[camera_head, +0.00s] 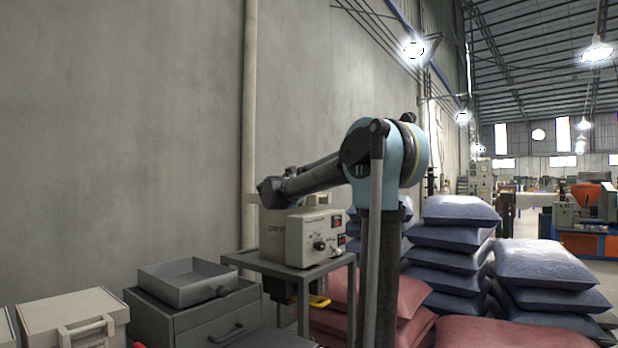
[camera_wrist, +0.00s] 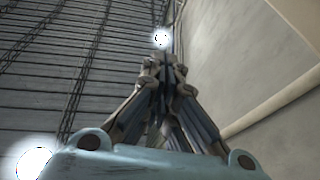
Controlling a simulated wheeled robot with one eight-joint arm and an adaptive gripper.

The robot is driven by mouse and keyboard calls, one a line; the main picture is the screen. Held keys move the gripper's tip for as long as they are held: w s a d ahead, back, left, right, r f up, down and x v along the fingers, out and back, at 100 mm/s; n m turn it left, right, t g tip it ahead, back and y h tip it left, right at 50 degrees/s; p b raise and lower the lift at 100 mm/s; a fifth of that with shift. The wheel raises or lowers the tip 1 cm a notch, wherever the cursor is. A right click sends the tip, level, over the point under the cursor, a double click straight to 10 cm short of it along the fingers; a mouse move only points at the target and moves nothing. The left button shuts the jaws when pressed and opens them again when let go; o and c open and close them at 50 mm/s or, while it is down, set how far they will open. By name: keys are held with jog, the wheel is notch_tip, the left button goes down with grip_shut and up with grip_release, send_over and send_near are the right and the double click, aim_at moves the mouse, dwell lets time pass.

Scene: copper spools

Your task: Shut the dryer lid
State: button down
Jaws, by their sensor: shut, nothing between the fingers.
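A beige box-shaped machine with a control panel, which seems to be the dryer (camera_head: 319,245), stands on a grey metal stand in the head view. Its top is partly hidden behind my arm, and I cannot tell how its lid stands. My arm reaches left across and above it. In the wrist view my gripper (camera_wrist: 163,60) is shut and empty, its fingers together against the roof and wall. The wrist view shows no dryer. In the head view I cannot make out the fingers clearly, nor whether they touch the machine.
Left of the stand (camera_head: 342,262), a grey open tray (camera_head: 187,292) sits on a grey drawer cabinet (camera_head: 217,325). A beige case (camera_head: 70,312) is at the far left. Stacked blue sacks (camera_head: 448,262) and red sacks (camera_head: 408,300) crowd the right. A concrete wall (camera_head: 120,130) rises behind.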

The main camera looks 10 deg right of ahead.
jog(key=s+a, duration=0.7)
jog(key=s+d+f+n+g+y, duration=0.1)
jog(key=s+d+f+g+y, duration=0.15)
jog(key=s+d+f, duration=0.6)
jog(key=s+d+f+n+g+y, duration=0.1)
jog(key=s+d+f+g, duration=0.35)
jog(key=f, duration=0.65)
jog(key=s+d+f+n+g+y, duration=0.1)
jog(key=s+d+f+g+y, duration=0.15)
jog(key=s+d+f, duration=0.6)
jog(key=s+a+f+n+g+y, duration=0.2)
jog(key=s+a+f+y, duration=0.2)
jog(key=s+f, duration=0.5)
jog(key=s+a+f+n+g+y, duration=0.2)
jog(key=s+a+f+y, duration=0.3)
jog(key=f, duration=1.2)
jog(key=s+a+n, duration=0.1)
jog(key=s+a, duration=0.3)
jog(key=shift+s+f+n, duration=0.3)
jog(key=shift+s+f, duration=0.1)
